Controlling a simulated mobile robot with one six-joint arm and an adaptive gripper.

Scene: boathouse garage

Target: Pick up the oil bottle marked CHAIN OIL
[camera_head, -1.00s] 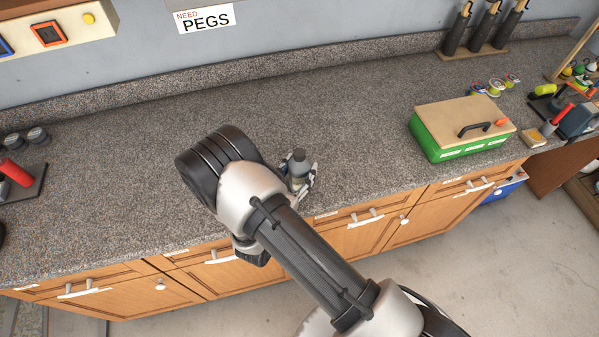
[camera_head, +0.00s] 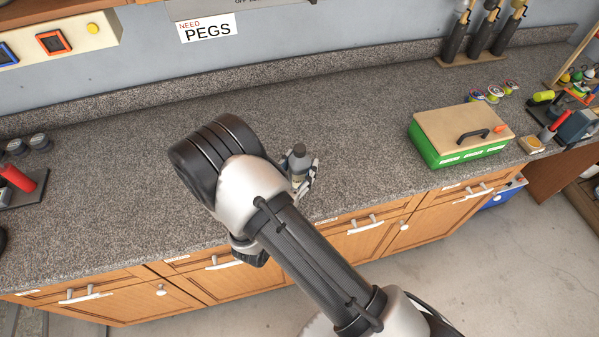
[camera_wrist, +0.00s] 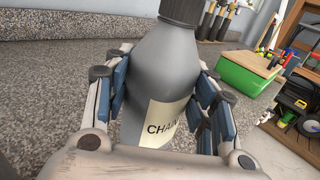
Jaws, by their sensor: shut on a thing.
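The oil bottle (camera_wrist: 168,75) is grey with a dark cap and a cream label, on which "CHAIN" can be read in the wrist view. The rest of the label is hidden by my gripper. My gripper (camera_wrist: 163,110) is shut on the bottle, with blue-padded fingers on both sides of its body. In the head view the bottle (camera_head: 299,160) stands upright in my gripper (camera_head: 302,178), over the front part of the worktop, partly covered by my arm. I cannot tell whether its base touches the worktop.
The speckled worktop (camera_head: 330,110) is clear around the bottle. A green box with a wooden lid (camera_head: 430,152) stands to the right. Several dark holders (camera_head: 485,35) stand at the back right. A red-handled item (camera_head: 25,180) lies at the far left.

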